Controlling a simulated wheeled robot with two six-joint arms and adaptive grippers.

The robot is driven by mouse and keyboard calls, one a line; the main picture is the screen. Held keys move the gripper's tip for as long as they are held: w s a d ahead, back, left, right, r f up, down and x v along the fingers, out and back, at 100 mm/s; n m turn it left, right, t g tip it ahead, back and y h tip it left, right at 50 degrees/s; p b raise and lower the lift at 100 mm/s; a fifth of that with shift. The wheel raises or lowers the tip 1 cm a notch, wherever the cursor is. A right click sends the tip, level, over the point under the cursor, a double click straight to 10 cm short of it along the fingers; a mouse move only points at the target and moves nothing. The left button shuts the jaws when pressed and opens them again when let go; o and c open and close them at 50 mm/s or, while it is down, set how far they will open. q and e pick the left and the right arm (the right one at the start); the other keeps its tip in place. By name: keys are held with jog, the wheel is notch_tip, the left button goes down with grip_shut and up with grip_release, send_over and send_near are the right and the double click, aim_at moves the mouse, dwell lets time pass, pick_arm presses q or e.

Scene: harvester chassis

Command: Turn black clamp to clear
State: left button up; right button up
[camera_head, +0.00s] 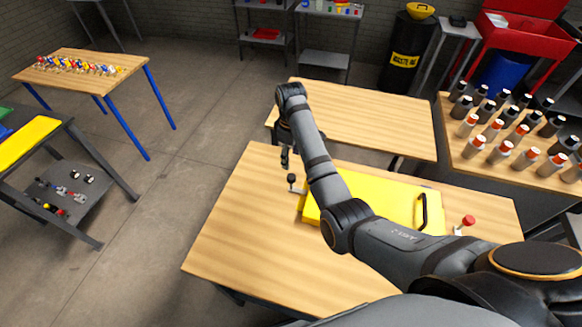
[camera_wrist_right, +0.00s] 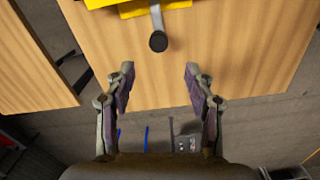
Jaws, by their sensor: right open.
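The black clamp (camera_head: 291,179) stands at the left edge of the yellow panel (camera_head: 376,199) on the wooden table. In the right wrist view its dark round knob (camera_wrist_right: 158,42) sits on a grey arm that reaches over from the yellow part (camera_wrist_right: 133,8). My right gripper (camera_head: 285,160) hangs just beyond the clamp in the head view. In the right wrist view the right gripper (camera_wrist_right: 157,72) is open, and the knob lies ahead of the gap between its fingers, not gripped. A red-knobbed clamp (camera_head: 466,222) stands at the panel's right. My left gripper is not in view.
The wooden table (camera_head: 240,225) is bare left of the panel. A second wooden table (camera_head: 370,115) stands behind it. Several bottles (camera_head: 500,150) crowd a table at the right. My right arm crosses above the panel, whose black handle (camera_head: 423,211) sticks up.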

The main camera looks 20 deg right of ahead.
jog(key=p, duration=0.1)
send_over(292, 176)
jog(key=f, duration=0.5)
jog(key=shift+s+a, duration=0.1)
jog(key=shift+s, duration=0.2)
jog(key=f, duration=0.4)
jog(key=shift+w+f+p, duration=0.25)
jog(key=shift+w+p, duration=0.1)
jog(key=shift+s+f, duration=0.1)
jog(key=shift+f, duration=0.25)
jog(key=shift+c, duration=0.5)
jog(key=c, duration=1)
grip_shut()
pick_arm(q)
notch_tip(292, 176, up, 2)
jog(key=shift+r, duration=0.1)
